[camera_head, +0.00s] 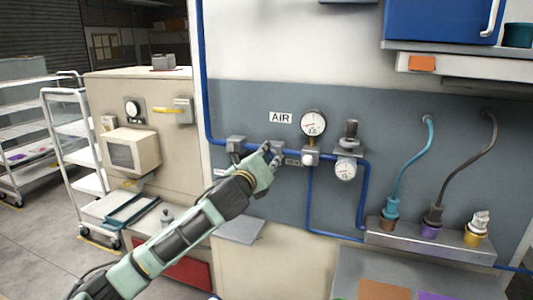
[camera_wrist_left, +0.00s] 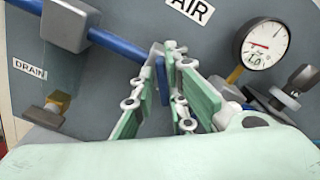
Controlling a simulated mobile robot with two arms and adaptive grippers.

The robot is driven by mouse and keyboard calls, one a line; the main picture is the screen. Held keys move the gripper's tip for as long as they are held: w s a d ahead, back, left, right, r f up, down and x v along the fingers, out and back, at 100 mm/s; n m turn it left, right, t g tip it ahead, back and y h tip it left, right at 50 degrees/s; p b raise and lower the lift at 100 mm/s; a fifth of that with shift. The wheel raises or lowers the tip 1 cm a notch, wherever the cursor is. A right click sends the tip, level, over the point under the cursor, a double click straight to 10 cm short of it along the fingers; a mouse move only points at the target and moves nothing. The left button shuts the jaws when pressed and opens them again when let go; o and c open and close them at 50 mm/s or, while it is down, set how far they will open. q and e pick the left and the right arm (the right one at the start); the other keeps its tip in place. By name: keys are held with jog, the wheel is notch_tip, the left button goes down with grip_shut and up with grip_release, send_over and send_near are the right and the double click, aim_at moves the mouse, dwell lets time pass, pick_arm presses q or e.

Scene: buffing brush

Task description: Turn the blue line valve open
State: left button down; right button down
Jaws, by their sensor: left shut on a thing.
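The blue air line (camera_head: 203,75) comes down the wall and runs right below the AIR label (camera_head: 280,118). My left gripper (camera_head: 270,153) is at this pipe, just below the label, and hides most of the valve in the head view. In the left wrist view, the fingers of my left gripper (camera_wrist_left: 162,103) stand on both sides of a blue valve handle (camera_wrist_left: 163,82) and are shut on it. The handle lies at an angle to the blue pipe (camera_wrist_left: 115,48). Its exact turn is hard to tell. My right gripper is not in view.
A round gauge (camera_head: 312,123) and a regulator with a second gauge (camera_head: 346,168) sit right of the gripper. A DRAIN label (camera_wrist_left: 29,69) and small brass fitting (camera_wrist_left: 46,110) are lower left in the wrist view. A metal ledge (camera_head: 430,243) with hose couplings juts out at right.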

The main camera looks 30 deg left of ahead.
pick_arm(q)
jog(key=n+p, duration=0.1)
jog(key=n, duration=1)
jog(key=shift+p, duration=0.4)
jog(key=shift+r, duration=0.2)
jog(key=c, duration=1.9)
grip_release()
jog(key=shift+o, duration=0.2)
jog(key=v, duration=1.2)
jog(key=shift+f, duration=0.25)
jog(key=shift+a, duration=0.1)
